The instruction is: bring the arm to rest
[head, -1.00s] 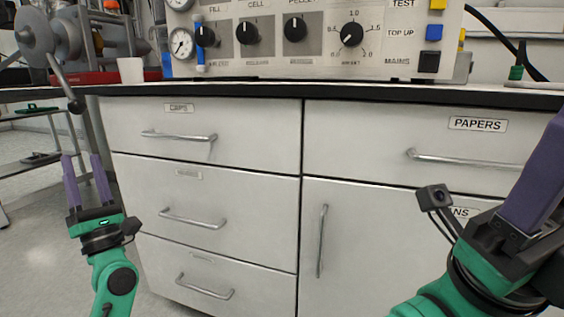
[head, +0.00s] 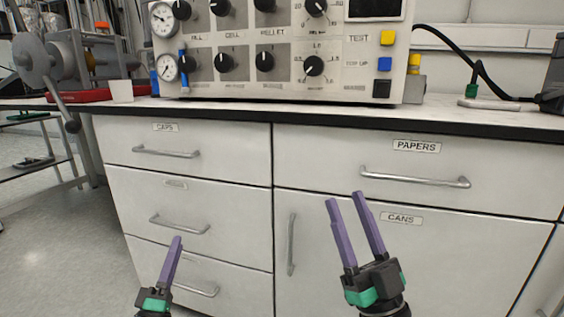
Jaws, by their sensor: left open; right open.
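My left gripper (head: 174,242) is low in the head view, in front of the lower left drawers. Only one of its purple fingers shows clearly; nothing is seen in it. My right gripper (head: 344,196) is open and empty, fingers pointing up, in front of the cabinet door labelled CANS (head: 340,265). Its two purple fingers stand apart. Both grippers are below the bench top, and I see no contact with the cabinet.
A control panel (head: 290,82) with dials, gauges and coloured buttons stands on the bench (head: 470,117). A white cup (head: 122,91) and a metal apparatus with a lever (head: 55,70) are at left. Handles stick out from the drawers, including PAPERS (head: 415,180). Open floor (head: 50,240) lies at left.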

